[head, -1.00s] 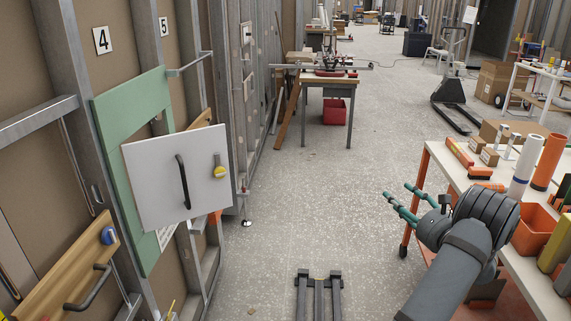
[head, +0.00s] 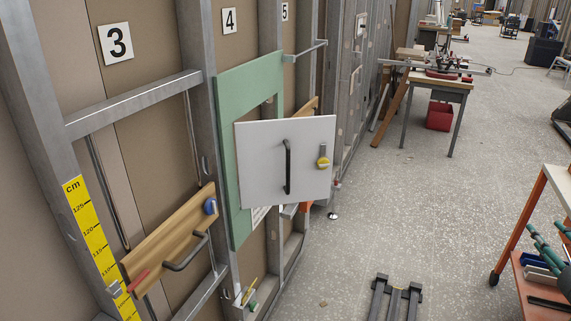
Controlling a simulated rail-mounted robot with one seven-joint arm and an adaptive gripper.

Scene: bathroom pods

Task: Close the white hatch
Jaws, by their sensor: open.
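The white hatch (head: 262,176) stands open, swung out from the green panel (head: 230,130) on the left wall frame. Its flat face is turned toward me, with a dark bar handle (head: 287,167) and a yellow knob latch (head: 323,162) near its right edge. Part of the panel's opening (head: 268,112) shows above the hatch; the rest is hidden behind it. My gripper (head: 547,228) shows only in part at the right edge. Its teal fingers are apart and empty, far from the hatch, in front of the workbench.
A wooden board (head: 165,240) with a dark handle and blue knob sits left of the hatch. A metal rail (head: 135,103) crosses the frame above it. A workbench (head: 556,188) with orange legs stands right.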

